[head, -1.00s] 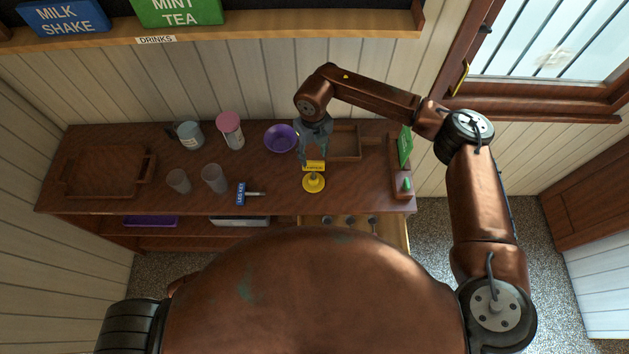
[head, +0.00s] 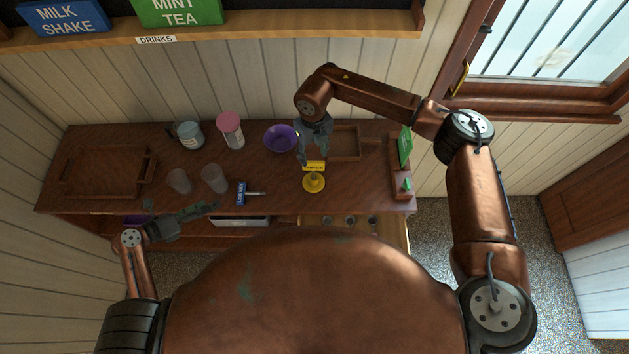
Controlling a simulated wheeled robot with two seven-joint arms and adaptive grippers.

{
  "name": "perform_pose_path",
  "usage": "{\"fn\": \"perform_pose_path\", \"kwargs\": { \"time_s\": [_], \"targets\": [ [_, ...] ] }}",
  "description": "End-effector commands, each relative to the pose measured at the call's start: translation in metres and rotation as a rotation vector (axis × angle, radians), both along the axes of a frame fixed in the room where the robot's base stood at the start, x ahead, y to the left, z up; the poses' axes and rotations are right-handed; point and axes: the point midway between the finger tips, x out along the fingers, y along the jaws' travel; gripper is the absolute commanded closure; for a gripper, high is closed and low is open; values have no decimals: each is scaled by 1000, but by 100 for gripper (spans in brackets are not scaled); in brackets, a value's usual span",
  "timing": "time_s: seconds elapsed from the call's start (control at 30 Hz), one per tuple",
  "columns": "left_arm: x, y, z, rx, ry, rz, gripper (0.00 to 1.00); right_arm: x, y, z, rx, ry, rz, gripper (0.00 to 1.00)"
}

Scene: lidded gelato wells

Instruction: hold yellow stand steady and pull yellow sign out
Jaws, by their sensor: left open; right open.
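The yellow stand (head: 313,184) is a round yellow base standing on the wooden counter, right of centre. The yellow sign (head: 314,166) is a small plate upright at the top of the stand. My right gripper (head: 310,158) points down just behind the sign with its fingers open; whether a finger touches the sign cannot be told. My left gripper (head: 196,210) is open and empty at the counter's front edge, left of the stand and well apart from it.
On the counter (head: 290,203) are a blue sign (head: 241,193) lying down, two clear cups (head: 215,178), a purple bowl (head: 280,138), a pink-lidded jar (head: 230,130), a blue-grey pitcher (head: 190,135) and a tray (head: 105,172). A green sign (head: 405,146) stands at the right. An open drawer (head: 392,232) juts out below.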

Motion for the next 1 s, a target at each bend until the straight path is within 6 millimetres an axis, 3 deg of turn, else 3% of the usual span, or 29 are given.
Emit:
{"fn": "perform_pose_path", "kwargs": {
  "time_s": [0.1, 0.27, 0.3, 0.63, 0.8, 1.0],
  "targets": [
    [24, -24, 45, -91, -97, 25, 29, 0, 0, 0, 0, 0, 0, 56],
    [57, -53, 99, -189, -207, 33, 29, 0, 0, 0, 0, 0, 0, 56],
    [71, -61, 107, -194, -232, 19, 29, 0, 0, 0, 0, 0, 0, 56],
    [194, -123, 114, 18, -334, -176, 29, 0, 0, 0, 0, 0, 0, 56],
    [253, -160, 133, 165, -394, -287, 29, 0, 0, 0, 0, 0, 0, 56],
    [309, -198, 163, 343, -458, -404, 29, 0, 0, 0, 0, 0, 0, 56]
  ]
}}
